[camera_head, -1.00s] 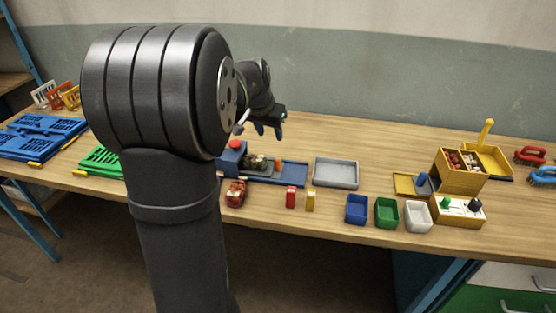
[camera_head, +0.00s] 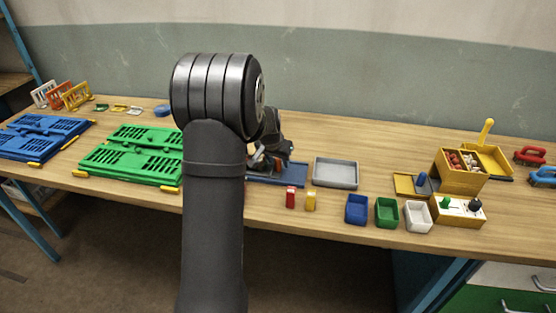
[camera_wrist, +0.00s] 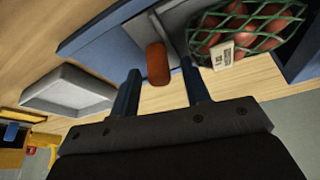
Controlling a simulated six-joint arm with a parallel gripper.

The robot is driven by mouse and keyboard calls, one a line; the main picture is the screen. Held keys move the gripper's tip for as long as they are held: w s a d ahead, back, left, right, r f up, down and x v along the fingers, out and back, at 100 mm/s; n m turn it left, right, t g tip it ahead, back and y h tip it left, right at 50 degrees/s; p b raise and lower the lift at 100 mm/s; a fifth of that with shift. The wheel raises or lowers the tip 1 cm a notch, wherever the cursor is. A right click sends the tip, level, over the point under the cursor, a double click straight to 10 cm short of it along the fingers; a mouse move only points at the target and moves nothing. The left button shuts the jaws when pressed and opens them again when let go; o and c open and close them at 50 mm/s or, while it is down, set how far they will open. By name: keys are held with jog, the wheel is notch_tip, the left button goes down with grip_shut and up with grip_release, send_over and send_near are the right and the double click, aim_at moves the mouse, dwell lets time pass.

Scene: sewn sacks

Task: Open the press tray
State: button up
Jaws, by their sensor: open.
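The blue press base (camera_head: 291,176) lies on the table, mostly hidden behind my arm in the head view. In the wrist view its blue surface (camera_wrist: 100,38) crosses the top. An upright orange handle (camera_wrist: 157,64) shows there, at the end of the grey press tray (camera_wrist: 130,40). A green net sack of reddish-brown round items (camera_wrist: 245,28) with a white label lies just right of the handle. My gripper (camera_wrist: 161,72) is open, its two fingers on either side of the handle, without visible contact. In the head view my gripper (camera_head: 265,162) is low over the press, partly hidden.
A grey bin (camera_head: 336,173) stands right of the press. Red (camera_head: 290,198) and yellow (camera_head: 310,201) blocks stand in front. Small blue, green and white bins (camera_head: 386,213) sit further right. Green crate panels (camera_head: 135,155) lie to the left.

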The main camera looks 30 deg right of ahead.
jog(key=shift+c, duration=0.2)
grip_shut()
jog(key=s+d, duration=0.4)
jog(key=shift+s+d, duration=0.2)
jog(key=shift+d, duration=0.05)
jog(key=shift+o, duration=0.2)
grip_release()
jog(key=v, duration=1.7)
jog(key=shift+r, duration=0.25)
